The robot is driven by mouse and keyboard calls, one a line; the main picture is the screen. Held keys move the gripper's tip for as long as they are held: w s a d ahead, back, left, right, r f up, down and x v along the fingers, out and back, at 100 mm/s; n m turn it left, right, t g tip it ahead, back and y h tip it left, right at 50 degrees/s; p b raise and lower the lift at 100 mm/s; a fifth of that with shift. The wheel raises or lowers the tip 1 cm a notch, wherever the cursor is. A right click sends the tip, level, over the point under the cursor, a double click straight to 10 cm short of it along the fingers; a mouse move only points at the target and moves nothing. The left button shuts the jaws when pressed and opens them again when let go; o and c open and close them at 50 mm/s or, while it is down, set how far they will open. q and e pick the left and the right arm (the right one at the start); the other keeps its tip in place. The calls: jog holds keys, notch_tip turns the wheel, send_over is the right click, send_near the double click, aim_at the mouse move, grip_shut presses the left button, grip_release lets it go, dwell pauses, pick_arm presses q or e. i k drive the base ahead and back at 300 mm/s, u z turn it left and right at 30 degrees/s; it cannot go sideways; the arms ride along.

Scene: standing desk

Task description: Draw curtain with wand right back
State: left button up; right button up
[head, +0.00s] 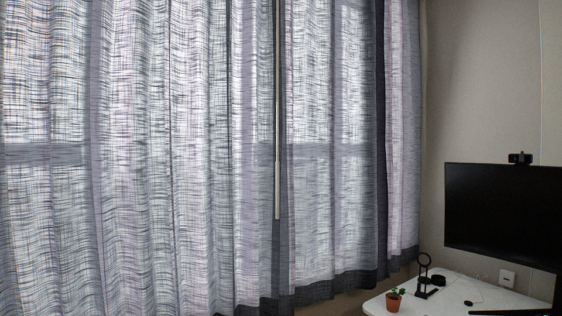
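A sheer grey-white curtain (190,160) with a woven line pattern hangs in folds across the left and middle of the head view. It is spread over the window, and light comes through it. Its dark hem (340,285) shows at the lower right. A thin pale wand (277,180) hangs straight down near the middle of the curtain, in front of a darker fold, and its lower end hangs free. The curtain's top and any rail are out of the picture. Neither of my grippers shows in the head view.
A white desk (450,290) stands at the lower right, close to the curtain's right edge. On it are a small potted plant (395,299) and a black stand (424,275). A black monitor (503,208) with a webcam (520,158) is by the wall behind.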

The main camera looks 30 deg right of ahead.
aim_at(256, 97)
jog(key=z, duration=0.9)
jog(key=k, duration=1.2)
jog(key=z, duration=1.15)
jog(key=i, duration=0.95)
jog(key=u, duration=0.9)
jog(key=i, duration=1.05)
jog(key=u, duration=1.2)
